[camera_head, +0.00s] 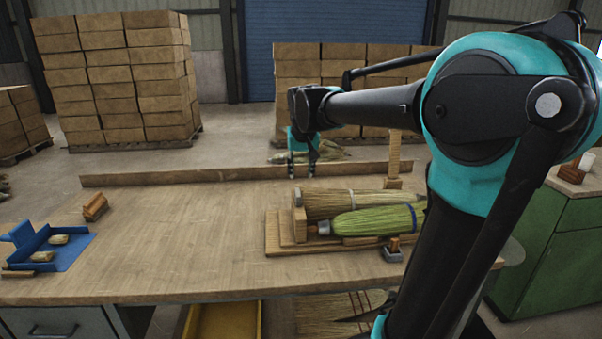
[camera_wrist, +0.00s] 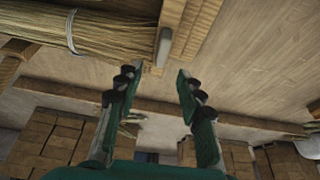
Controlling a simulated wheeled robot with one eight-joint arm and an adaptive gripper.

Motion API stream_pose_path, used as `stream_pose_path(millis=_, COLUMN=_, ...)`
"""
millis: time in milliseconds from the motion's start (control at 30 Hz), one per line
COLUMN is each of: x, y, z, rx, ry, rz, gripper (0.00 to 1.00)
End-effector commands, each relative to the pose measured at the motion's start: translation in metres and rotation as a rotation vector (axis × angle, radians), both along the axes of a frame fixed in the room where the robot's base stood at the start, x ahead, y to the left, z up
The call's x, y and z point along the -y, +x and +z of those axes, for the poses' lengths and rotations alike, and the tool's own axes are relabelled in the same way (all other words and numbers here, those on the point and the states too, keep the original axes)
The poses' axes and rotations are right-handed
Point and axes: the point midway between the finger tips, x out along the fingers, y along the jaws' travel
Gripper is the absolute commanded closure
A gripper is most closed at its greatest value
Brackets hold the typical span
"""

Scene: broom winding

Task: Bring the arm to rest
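My gripper (camera_head: 302,168) hangs over the far part of the workbench (camera_head: 190,215), above and behind the wooden holder, with its fingers pointing down. In the wrist view my gripper (camera_wrist: 154,88) has its two fingers apart with nothing between them. The wooden holder (camera_head: 285,232) carries a straw broom bundle (camera_head: 335,203) bound with a pale band, and a greener bundle (camera_head: 375,221) with a blue band in front. The straw bundle also shows at the upper left of the wrist view (camera_wrist: 105,35).
A blue tray (camera_head: 65,258) with small tufts sits at the bench's left, near a brown block (camera_head: 95,207). A wooden post (camera_head: 394,155) rises behind the holder. A low ledge (camera_head: 170,176) runs along the back edge. A green cabinet (camera_head: 550,235) stands right. The bench's middle is clear.

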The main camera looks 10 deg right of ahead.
Motion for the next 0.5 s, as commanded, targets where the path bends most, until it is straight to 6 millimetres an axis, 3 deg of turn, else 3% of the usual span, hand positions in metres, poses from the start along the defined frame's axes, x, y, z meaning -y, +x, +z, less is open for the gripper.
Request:
stream_pose_path(millis=133, x=0.002, y=-0.002, z=-0.004, rx=0.0, ry=0.0, rz=-0.001, gripper=0.62)
stream_pose_path(millis=233, x=0.012, y=-0.015, z=-0.022, rx=-0.003, ry=0.001, rz=-0.004, gripper=0.62)
stream_pose_path(millis=367, x=0.039, y=-0.056, z=-0.074, rx=-0.009, ry=0.001, rz=-0.006, gripper=0.62)
stream_pose_path(millis=500, x=0.068, y=-0.12, z=-0.14, rx=-0.016, ry=0.003, rz=-0.006, gripper=0.62)
